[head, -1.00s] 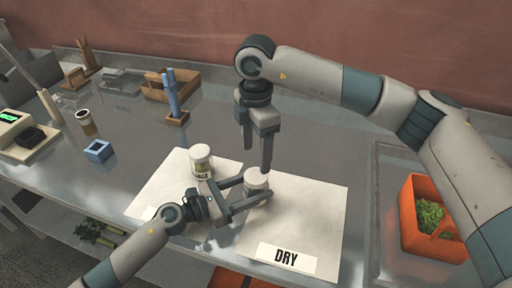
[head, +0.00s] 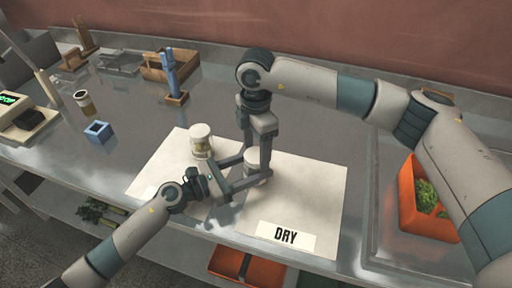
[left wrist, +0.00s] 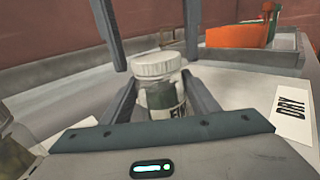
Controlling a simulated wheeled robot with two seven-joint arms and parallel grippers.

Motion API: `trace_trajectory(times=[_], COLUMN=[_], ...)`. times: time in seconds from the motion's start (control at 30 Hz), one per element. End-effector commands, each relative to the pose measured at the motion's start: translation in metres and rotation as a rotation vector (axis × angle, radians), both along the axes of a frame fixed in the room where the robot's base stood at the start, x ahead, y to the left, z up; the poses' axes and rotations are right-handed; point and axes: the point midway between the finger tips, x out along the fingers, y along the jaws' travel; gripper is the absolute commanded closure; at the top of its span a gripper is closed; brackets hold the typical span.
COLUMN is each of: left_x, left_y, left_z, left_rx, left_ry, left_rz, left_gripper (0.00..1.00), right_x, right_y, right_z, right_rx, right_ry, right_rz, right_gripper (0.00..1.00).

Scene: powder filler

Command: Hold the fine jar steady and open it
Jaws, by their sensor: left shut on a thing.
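In the head view the jar (head: 253,172) is partly hidden by the fingers. My right gripper (head: 258,160) points down from above at the jar with its two fingers apart.
A DRY label (head: 285,236) lies at the front. An orange bin (head: 412,215) is at the right. A blue holder (head: 98,133) and a scale (head: 25,118) are at the left.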

Motion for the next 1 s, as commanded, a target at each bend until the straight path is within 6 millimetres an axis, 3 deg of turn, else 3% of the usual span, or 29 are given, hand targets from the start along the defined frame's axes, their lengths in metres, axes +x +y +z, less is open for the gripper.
trace_trajectory(times=[0.03, 0.17, 0.2, 0.57, 1.0], left_x=[0.0, 0.0, 0.0, -0.0001, -0.0004], left_y=[0.0, -0.0001, -0.0001, -0.0002, -0.0003], left_z=[0.0001, 0.0001, 0.0001, 0.0001, 0.0001], left_rx=[0.0, 0.0, 0.0, 0.0, 0.0], left_ry=[0.0, 0.0, 0.0, 0.0, 0.0], left_rz=[0.0, 0.0, 0.0, -0.001, -0.001], left_gripper=[1.0, 1.0, 1.0, 1.0, 1.0], right_x=[0.0, 0.0, 0.0, 0.0002, 0.0005], right_y=[-0.0001, -0.0001, -0.0001, 0.0, 0.0], right_z=[0.0, 0.0001, 0.0002, 0.0005, 0.0013], right_rx=[0.0, 0.0, 0.0, 0.0, 0.0], right_ry=[0.0, 0.0, 0.0, -0.001, -0.001], right_rz=[0.0, 0.0, 0.0, 0.101, 0.735], right_gripper=[0.45, 0.76, 0.78, 0.78, 0.78])
